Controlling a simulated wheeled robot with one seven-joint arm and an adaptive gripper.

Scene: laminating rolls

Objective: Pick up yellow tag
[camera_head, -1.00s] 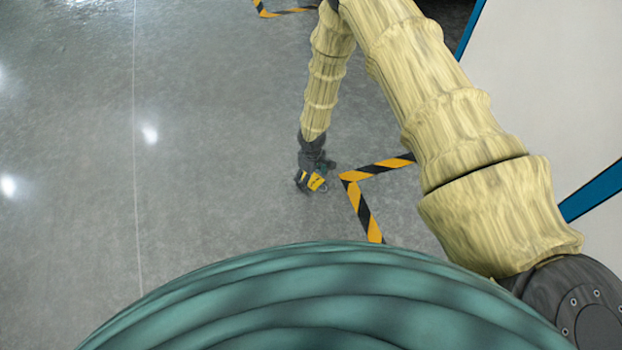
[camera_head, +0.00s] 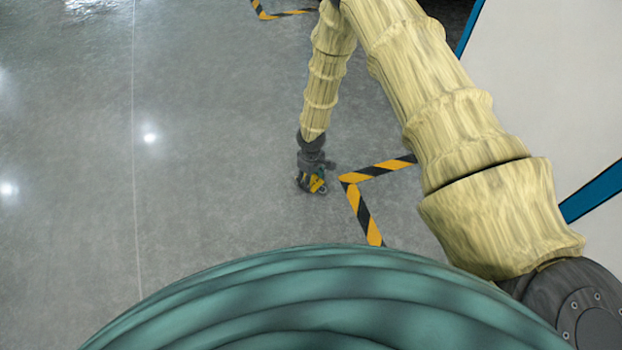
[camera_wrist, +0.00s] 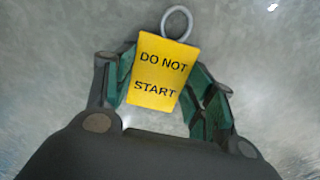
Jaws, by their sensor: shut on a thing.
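The yellow tag (camera_wrist: 160,76) reads "DO NOT START" and has a pale ring (camera_wrist: 177,22) at its top edge in the wrist view. My gripper (camera_wrist: 163,85) is shut on it, with a green-padded finger at each side of the tag. In the head view my gripper (camera_head: 312,184) is at the end of my arm, over the grey floor, with a small part of the yellow tag (camera_head: 317,184) showing. I cannot tell from the head view how high the tag is above the floor.
Black-and-yellow floor tape (camera_head: 366,215) forms a corner just right of my gripper. More striped tape (camera_head: 283,14) lies at the top. A pale surface with a blue edge (camera_head: 592,192) is at the right. The grey floor (camera_head: 215,150) to the left is clear.

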